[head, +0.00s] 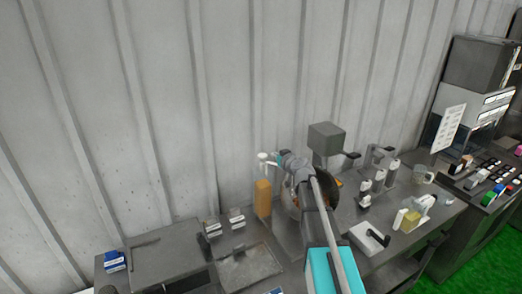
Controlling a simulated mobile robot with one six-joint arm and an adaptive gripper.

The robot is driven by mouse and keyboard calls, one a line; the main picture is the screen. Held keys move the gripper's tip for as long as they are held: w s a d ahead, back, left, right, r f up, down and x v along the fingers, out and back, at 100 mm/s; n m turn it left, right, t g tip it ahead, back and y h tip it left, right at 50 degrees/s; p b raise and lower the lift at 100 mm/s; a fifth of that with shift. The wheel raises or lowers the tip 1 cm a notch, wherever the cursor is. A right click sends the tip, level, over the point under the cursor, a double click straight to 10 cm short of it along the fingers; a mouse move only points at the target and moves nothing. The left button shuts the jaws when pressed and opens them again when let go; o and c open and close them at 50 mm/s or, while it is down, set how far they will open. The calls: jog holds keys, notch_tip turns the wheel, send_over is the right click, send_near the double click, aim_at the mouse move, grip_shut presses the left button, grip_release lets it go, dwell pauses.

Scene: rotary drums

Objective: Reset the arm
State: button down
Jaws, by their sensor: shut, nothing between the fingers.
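My grey arm rises from the bottom of the head view, right of centre, and reaches over the counter toward the drum. Its far end, with light-blue joint caps, is beside a dark round drum (328,196). The arm hides part of the drum. I cannot make out the gripper or its fingers, and nothing held shows at the arm's end.
An orange container (263,198) stands left of the drum, close to the arm. A grey box (326,138) rises behind it. White dispensers (365,190) stand to the right. A flat grey panel (250,265) lies front left. A corrugated wall (180,110) closes the back.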

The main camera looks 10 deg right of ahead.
jog(key=s+a+f+g+b, duration=0.4)
jog(key=s+f, duration=0.4)
jog(key=f, duration=0.1)
jog(key=s+a+f+g+b, duration=0.3)
jog(key=s+f+b, duration=0.1)
jog(key=s+f, duration=0.4)
jog(key=s+d+f+m+g+h+b, duration=0.1)
jog(key=s+f+g+b, duration=0.1)
jog(key=s+f, duration=0.2)
jog(key=s+d+f+m+g+h+b, duration=0.1)
jog(key=s+f+g+h+b, duration=0.1)
jog(key=s, duration=0.6)
jog(key=s+d+f+m+g+h+b, duration=0.1)
jog(key=s+f+g+b, duration=0.2)
jog(key=s+f, duration=0.3)
jog(key=shift+s+d+f+m+h, duration=0.2)
jog(key=shift+s+m+h, duration=0.1)
jog(key=shift+s, duration=0.25)
jog(key=shift+r, duration=0.1)
